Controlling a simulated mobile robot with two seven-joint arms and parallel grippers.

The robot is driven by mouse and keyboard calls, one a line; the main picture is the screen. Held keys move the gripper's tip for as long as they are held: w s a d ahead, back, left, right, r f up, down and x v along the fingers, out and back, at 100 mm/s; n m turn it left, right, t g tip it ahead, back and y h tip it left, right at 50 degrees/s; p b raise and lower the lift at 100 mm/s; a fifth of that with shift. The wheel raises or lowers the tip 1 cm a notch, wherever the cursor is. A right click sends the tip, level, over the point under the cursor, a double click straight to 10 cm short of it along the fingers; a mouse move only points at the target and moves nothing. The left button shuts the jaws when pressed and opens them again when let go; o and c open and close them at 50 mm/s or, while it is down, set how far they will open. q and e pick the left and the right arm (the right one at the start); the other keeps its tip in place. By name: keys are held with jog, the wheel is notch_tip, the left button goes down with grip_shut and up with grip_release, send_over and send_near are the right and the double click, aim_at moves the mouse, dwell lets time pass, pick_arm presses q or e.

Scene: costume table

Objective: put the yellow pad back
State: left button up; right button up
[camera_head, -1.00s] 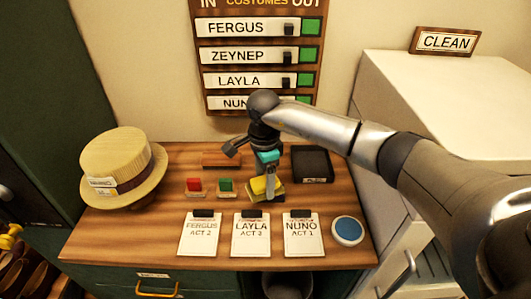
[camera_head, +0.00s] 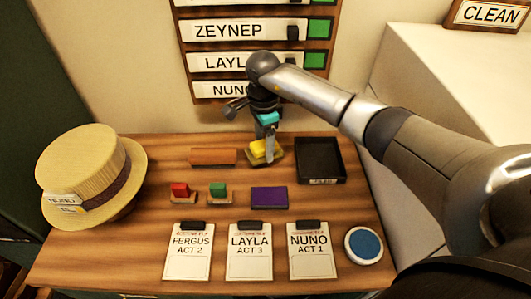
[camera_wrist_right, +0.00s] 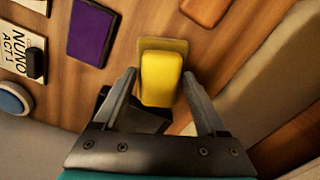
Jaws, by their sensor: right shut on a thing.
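The yellow pad (camera_head: 257,146) is a yellow block on a flat tan base. My right gripper (camera_head: 262,152) points down and is shut on it. They are at the back of the wooden table, right of the brown block and left of the black tray. In the right wrist view the yellow pad (camera_wrist_right: 158,80) shows between the two fingers (camera_wrist_right: 158,95). I cannot tell whether its base touches the table. My left gripper is not in view.
A purple pad (camera_head: 269,198) lies in front, with red (camera_head: 180,190) and green (camera_head: 218,191) blocks to its left. A brown block (camera_head: 213,157) and a black tray (camera_head: 321,162) flank the gripper. A straw hat (camera_head: 85,175), several clipboards and a blue disc (camera_head: 364,246) are around.

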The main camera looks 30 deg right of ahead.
aim_at(264, 151)
jog(key=shift+w+f, duration=0.15)
jog(key=shift+f, duration=0.1)
jog(key=shift+d+f, duration=0.1)
jog(key=shift+f, duration=0.25)
notch_tip(264, 151, down, 3)
jog(key=b, duration=0.3)
jog(key=shift+w, duration=0.15)
jog(key=shift+d, duration=0.1)
jog(key=o, duration=1.1)
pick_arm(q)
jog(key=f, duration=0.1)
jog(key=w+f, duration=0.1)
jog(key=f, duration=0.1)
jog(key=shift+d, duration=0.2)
pick_arm(e)
jog(key=shift+w+r, duration=0.1)
jog(key=shift+r, duration=0.1)
pick_arm(q)
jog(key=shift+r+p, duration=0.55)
jog(key=shift+p, duration=0.05)
pick_arm(e)
notch_tip(264, 151, up, 12)
jog(key=shift+f, duration=0.15)
